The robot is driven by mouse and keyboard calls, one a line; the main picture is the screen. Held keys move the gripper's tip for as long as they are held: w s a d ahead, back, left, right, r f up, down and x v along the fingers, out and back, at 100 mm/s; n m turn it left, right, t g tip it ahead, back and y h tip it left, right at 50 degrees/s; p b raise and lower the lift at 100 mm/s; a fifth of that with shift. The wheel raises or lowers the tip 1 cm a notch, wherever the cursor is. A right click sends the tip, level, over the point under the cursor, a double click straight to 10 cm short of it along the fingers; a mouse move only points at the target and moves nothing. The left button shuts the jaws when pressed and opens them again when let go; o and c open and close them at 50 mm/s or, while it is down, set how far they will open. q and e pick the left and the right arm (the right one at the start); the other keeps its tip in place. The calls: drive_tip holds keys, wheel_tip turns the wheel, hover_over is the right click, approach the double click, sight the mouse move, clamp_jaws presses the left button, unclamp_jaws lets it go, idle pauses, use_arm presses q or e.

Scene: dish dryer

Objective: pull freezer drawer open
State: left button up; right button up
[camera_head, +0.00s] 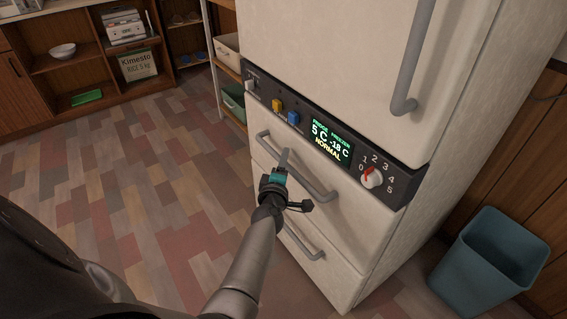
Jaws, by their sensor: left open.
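A tall white fridge-freezer stands right of centre in the head view. Its upper freezer drawer (345,219) sits below the dark control panel (327,143) and looks closed. The drawer's grey bar handle (318,188) runs across its front. A lower drawer with its own grey handle (301,243) is beneath it. My left gripper (284,162) is open at the middle of the upper handle, overlapping it in the picture. I cannot tell whether the fingers touch the bar or sit around it. My right gripper is not in view.
A blue-grey bin (490,262) stands on the floor right of the fridge. A wooden shelf unit (75,60) with a white bowl (62,51) and a green tray (87,98) is at the back left. The tiled floor (130,195) left of the fridge is clear.

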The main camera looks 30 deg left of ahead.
use_arm(q)
drive_tip(key=shift+c, duration=0.4)
clamp_jaws()
idle(0.9)
